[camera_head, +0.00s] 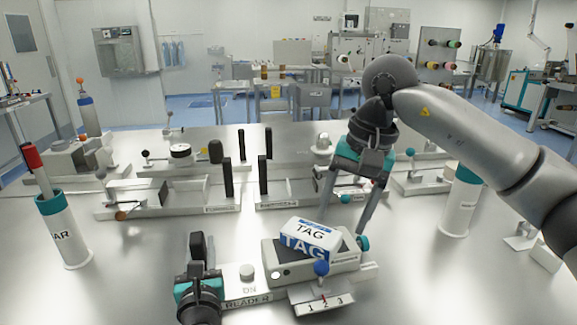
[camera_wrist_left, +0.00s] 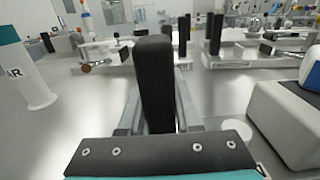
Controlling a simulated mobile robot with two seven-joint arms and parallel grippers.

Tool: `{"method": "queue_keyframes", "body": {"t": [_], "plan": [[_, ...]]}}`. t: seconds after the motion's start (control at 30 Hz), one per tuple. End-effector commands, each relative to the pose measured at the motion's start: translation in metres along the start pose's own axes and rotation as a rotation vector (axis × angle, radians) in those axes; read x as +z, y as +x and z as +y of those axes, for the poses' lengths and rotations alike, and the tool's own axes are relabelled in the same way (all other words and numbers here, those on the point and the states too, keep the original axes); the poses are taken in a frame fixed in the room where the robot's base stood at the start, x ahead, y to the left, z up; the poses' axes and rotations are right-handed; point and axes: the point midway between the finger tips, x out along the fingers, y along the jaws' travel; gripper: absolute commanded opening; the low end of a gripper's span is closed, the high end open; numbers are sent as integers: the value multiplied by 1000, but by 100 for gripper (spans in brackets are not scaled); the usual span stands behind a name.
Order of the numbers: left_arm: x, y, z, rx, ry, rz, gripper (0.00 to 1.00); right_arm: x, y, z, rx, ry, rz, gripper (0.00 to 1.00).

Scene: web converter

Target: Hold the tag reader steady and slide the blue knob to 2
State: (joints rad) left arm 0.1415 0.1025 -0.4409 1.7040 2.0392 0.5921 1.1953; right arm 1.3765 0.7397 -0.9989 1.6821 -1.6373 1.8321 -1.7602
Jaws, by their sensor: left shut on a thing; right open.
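The tag reader (camera_head: 347,267) is a pale box on a base plate marked READER. A blue and white TAG block (camera_head: 309,240) rests on its dark top. The blue knob (camera_head: 321,268) stands at the reader's front over a plate numbered 1, 2, 3 (camera_head: 324,302). The knob's stem appears near the 2, with a small red mark there; I cannot tell its exact setting. My left gripper (camera_head: 198,268) is shut on the black upright handle (camera_wrist_left: 156,80) at the reader's left end. My right gripper (camera_head: 348,213) is open and empty, fingers down, behind and above the reader.
A white cylinder with a red-topped stick (camera_head: 65,232) stands at left, another white cylinder (camera_head: 460,205) at right. Fixtures with black posts (camera_head: 228,178) and a dial fixture (camera_head: 180,152) stand behind the reader.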

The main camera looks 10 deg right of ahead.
Motion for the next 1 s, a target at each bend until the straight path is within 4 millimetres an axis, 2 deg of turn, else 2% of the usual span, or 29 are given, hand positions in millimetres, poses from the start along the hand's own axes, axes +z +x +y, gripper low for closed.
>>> {"method": "queue_keyframes", "body": {"t": [0.03, 0.67, 0.7, 1.0], "plan": [[-12, -3, 0, 2, 2, 27, 0, 0, 0, 0, 0, 0, 0, 68], [-6, -2, 0, 1, 1, 24, 0, 0, -7, -2, 0, 0, 0, 68], [-6, -2, 0, 1, 1, 24, 36, 0, -7, -2, 0, 0, 0, 68], [-1, -1, 0, 1, 2, 15, 67, 0, -8, -2, 0, 0, 0, 68]]}}
